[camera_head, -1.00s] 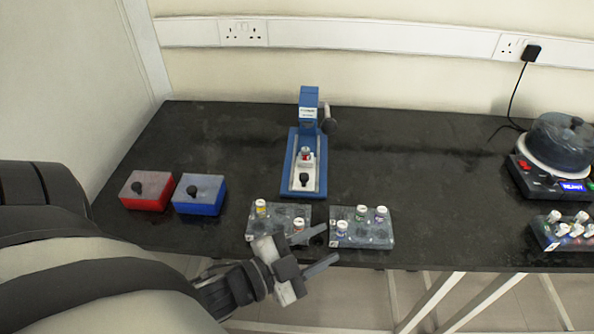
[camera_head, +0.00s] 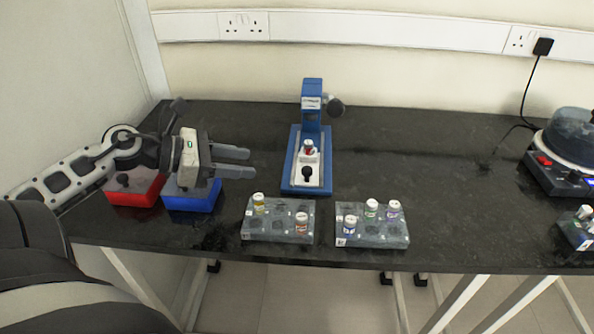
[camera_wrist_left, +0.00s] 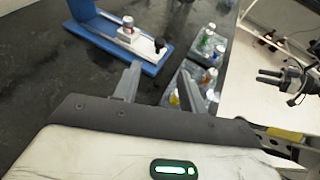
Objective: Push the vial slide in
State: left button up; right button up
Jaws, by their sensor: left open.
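The blue press (camera_head: 312,92) stands mid-table, with a white vial slide (camera_head: 318,183) on its base. The slide has a black knob (camera_head: 307,172) at its front end and carries a red-marked vial (camera_head: 309,148) below the press head. The slide also shows in the left wrist view (camera_wrist_left: 141,44). My left gripper (camera_head: 251,162) is open and empty, left of the press, its fingers pointing right towards it and apart from the knob. A dark gripper, apparently my right one (camera_wrist_left: 272,78), shows at the right of the left wrist view; its jaws are unclear.
Two grey racks (camera_head: 278,232) (camera_head: 372,234) with capped vials stand near the front edge. A red box (camera_head: 135,190) and a blue box (camera_head: 192,196) lie under my left arm. A round-lidded machine (camera_head: 560,150) is at far right. The table right of the press is clear.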

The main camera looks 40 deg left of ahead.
aim_at(303, 170)
pick_arm(q)
jog(key=b+x, duration=0.1)
jog(key=x, duration=1.1)
jog(key=shift+w+d+f, duration=0.1)
jog(key=shift+w+d, duration=0.15)
jog(key=shift+w, duration=0.1)
pick_arm(e)
jog(key=shift+a+f, duration=0.1)
jog(key=shift+f, duration=0.05)
